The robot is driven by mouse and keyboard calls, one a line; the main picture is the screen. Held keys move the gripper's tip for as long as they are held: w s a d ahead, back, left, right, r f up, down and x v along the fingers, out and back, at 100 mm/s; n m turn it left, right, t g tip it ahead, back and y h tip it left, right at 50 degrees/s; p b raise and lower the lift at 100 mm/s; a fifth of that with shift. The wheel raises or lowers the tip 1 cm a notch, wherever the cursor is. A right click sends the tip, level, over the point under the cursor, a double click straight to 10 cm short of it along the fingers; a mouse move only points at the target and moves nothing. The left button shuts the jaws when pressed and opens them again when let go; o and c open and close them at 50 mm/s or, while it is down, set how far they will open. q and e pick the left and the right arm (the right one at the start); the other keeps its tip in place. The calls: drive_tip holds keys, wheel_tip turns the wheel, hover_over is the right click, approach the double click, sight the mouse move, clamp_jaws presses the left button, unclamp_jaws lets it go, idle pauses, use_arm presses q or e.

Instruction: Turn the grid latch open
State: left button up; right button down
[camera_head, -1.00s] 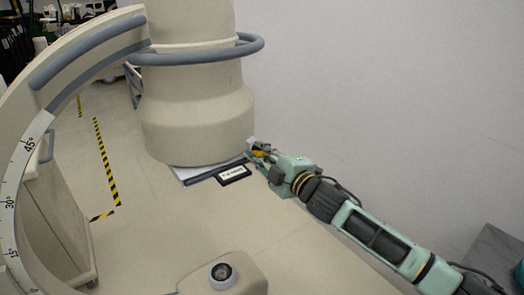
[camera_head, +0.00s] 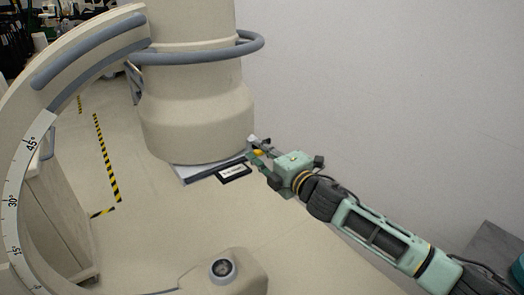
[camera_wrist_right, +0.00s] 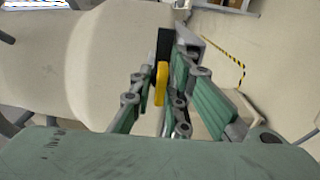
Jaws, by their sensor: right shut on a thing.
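The grid latch shows as a small yellow handle (camera_head: 258,153) at the right foot of the beige column. In the right wrist view the yellow handle (camera_wrist_right: 161,84) stands between my right fingers, in front of a dark strip and a grey plate. My right gripper (camera_head: 256,152) reaches in from the right and is shut on the yellow handle. It also shows in the right wrist view (camera_wrist_right: 162,78), with a green finger on each side of the handle. The fingers hide part of the latch. My left gripper is in neither view.
The beige column (camera_head: 195,115) has a grey ring rail (camera_head: 200,57). A black-framed label (camera_head: 233,174) lies near the latch. A curved beige arm with a degree scale (camera_head: 20,180) fills the left. A round knob (camera_head: 222,269) is at the front. A white wall (camera_head: 400,90) is at right.

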drive_tip(key=shift+f, duration=0.4)
drive_tip(key=c, duration=2)
unclamp_jaws()
drive_tip(key=shift+s, duration=0.1)
drive_tip(key=shift+o, duration=0.7)
drive_tip(key=shift+r, duration=0.1)
drive_tip(key=shift+r, duration=0.1)
drive_tip(key=v, duration=1.2)
drive_tip(key=shift+a, duration=0.1)
